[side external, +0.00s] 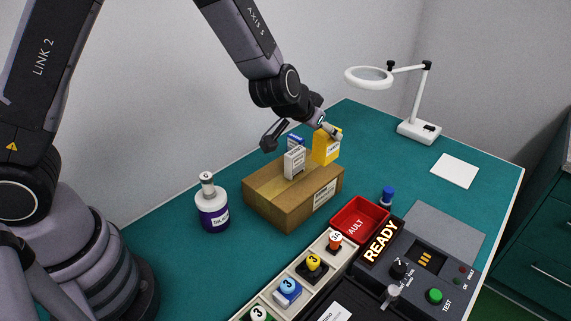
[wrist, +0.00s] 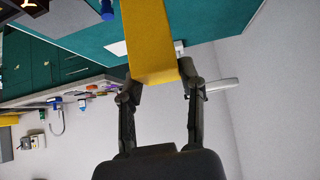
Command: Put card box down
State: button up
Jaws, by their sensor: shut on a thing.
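My gripper (side external: 329,130) is shut on a yellow card box (side external: 325,148), with its fingers at the box's upper part in the side view. The yellow box has a pale label and is over the back right part of a brown cardboard box (side external: 270,207). I cannot tell whether its base touches the cardboard top. In the wrist view the yellow box (wrist: 150,45) extends upward between the two fingers of my gripper (wrist: 158,85). A white labelled box (side external: 294,162) stands on the cardboard box, with a blue and white box (side external: 296,141) behind it.
A purple and white bottle (side external: 212,208) stands left of the cardboard box. A red tray (side external: 360,219), a test console (side external: 420,265) and a rack of coloured parts (side external: 300,277) are in front. A ring lamp (side external: 418,128) and white sheet (side external: 455,170) are at right. Green table (side external: 395,170) is clear behind the tray.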

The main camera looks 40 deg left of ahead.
aim_at(320, 146)
jog(key=s+n+y, duration=0.1)
jog(key=s+n, duration=0.1)
jog(key=s, duration=0.1)
jog(key=s+n+y, duration=0.1)
jog(key=shift+s+d+y, duration=0.3)
jog(key=shift+d, duration=0.1)
jog(key=s+a+n+g+y, duration=0.35)
jog(key=s+n, duration=0.25)
jog(key=s, duration=0.6)
jog(key=shift+t+y, duration=0.25)
jog(key=shift+t, duration=0.2)
jog(key=shift+s+a+f, duration=0.1)
jog(key=shift+a+f, duration=0.05)
jog(key=shift+f, duration=8.9)
jog(key=shift+f, duration=0.15)
jog(key=o, duration=1.2)
jog(key=shift+c, duration=0.2)
